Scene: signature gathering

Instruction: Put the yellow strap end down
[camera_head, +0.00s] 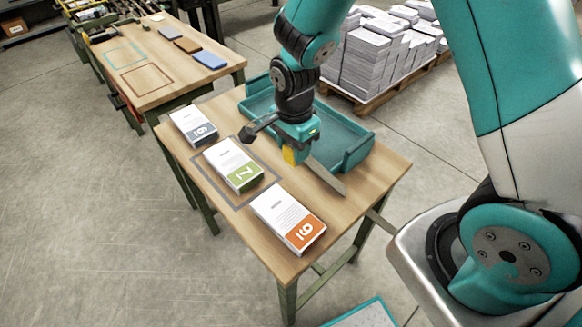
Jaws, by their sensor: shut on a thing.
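My gripper (291,151) hangs over the wooden table, in front of the teal tray. It is shut on the yellow strap end (289,156), a small yellow block just below the gripper body. The yellow end is close above the table, to the right of the stack with the green label. I cannot tell whether it touches the wood. A flat grey-brown strip (325,178) slants down to the right beside it. I cannot tell whether this strip belongs to the strap or to the gripper. The rest of the strap is not clear.
Three paper stacks lie along the left edge: blue-label (193,126), green-label (233,164) inside a grey outline, and orange-label (289,222). The teal tray (358,150) stands behind. Another table (165,78) is at the upper left. Bare wood shows near the right corner.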

